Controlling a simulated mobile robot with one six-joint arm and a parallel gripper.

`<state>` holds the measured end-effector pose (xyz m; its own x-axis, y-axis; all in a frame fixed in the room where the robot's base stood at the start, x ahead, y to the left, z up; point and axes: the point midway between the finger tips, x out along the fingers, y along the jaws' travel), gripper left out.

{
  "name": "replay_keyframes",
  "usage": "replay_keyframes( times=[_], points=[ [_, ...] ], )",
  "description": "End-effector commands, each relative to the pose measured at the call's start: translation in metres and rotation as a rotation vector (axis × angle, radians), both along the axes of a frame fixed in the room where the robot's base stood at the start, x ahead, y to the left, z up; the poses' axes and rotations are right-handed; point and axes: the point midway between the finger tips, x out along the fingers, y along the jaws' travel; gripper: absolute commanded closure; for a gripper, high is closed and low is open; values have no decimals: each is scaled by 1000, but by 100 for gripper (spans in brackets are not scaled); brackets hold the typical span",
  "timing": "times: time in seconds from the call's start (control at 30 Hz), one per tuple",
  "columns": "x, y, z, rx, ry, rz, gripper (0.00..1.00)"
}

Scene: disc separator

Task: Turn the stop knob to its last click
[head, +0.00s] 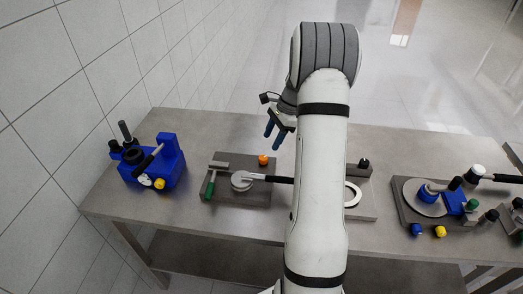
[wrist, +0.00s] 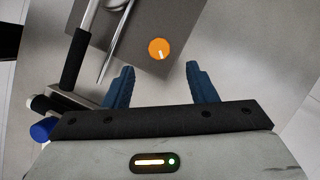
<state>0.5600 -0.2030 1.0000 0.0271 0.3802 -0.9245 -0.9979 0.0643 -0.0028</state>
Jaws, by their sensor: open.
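An orange round knob (head: 263,160) sits at the back edge of a dark plate (head: 222,163) on the table. In the wrist view the orange knob (wrist: 159,48) shows a short white mark pointing towards my gripper. No label shows that it is the stop knob. My gripper (head: 272,140) is open and empty, above the table behind the knob. In the wrist view my gripper (wrist: 160,72) has its two blue fingers apart, with the knob in line with the gap and just beyond the tips. I see no contact.
The plate also holds a silver disc (head: 241,181), a black-handled lever (head: 279,179) and a green-handled tool (head: 210,187). A blue device (head: 170,160) stands at the left. Another plate with coloured knobs (head: 440,231) lies at the right. My arm hides the table's middle.

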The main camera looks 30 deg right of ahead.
Motion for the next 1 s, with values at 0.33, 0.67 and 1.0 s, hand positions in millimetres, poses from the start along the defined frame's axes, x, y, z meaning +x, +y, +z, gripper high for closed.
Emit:
replay_keyframes(
  times=[0.33,0.67,1.0],
  points=[
    [2,18,-44,5,7,-8,48],
    [3,28,-72,2,4,-7,48],
    [3,29,-72,2,3,-6,57]
  ],
)
